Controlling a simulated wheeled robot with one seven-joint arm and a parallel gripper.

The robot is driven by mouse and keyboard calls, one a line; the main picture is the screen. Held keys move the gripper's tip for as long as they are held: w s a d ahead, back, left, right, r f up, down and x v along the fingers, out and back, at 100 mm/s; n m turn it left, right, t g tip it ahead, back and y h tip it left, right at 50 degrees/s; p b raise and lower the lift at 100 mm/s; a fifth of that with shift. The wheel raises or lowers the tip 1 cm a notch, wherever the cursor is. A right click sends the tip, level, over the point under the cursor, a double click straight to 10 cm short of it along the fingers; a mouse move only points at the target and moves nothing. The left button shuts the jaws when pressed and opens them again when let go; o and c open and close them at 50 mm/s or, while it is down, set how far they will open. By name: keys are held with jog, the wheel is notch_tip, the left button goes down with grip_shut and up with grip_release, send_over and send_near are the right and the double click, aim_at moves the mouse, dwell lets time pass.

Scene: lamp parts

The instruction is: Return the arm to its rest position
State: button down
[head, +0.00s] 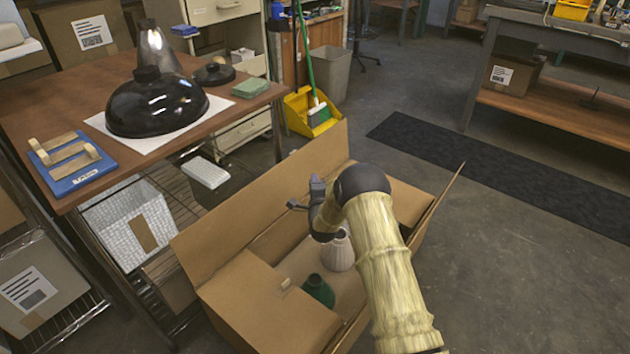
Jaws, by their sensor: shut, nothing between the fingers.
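My arm, in a pale yellow sleeve with a black joint, reaches up from the bottom of the head view over an open cardboard box (232,212). My gripper (300,196) is above the box, left of the black joint, pointing toward the table. It looks small and dark; its fingers are shut with nothing between them. Inside the box are a white ribbed lamp part (339,253), partly hidden by my arm, and a green lamp part (318,290). On the table, a glossy black lampshade (155,104) rests on a white sheet, apart from my gripper.
The brown table (45,100) holds a blue board with wooden pieces (72,163), a green sponge-like block (251,87) and a clear cone-shaped part (157,50). A yellow dustpan (307,112) stands behind the box. Open floor and a dark mat (500,165) lie right.

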jog(key=shift+s, duration=0.85)
jog(key=shift+r, duration=0.1)
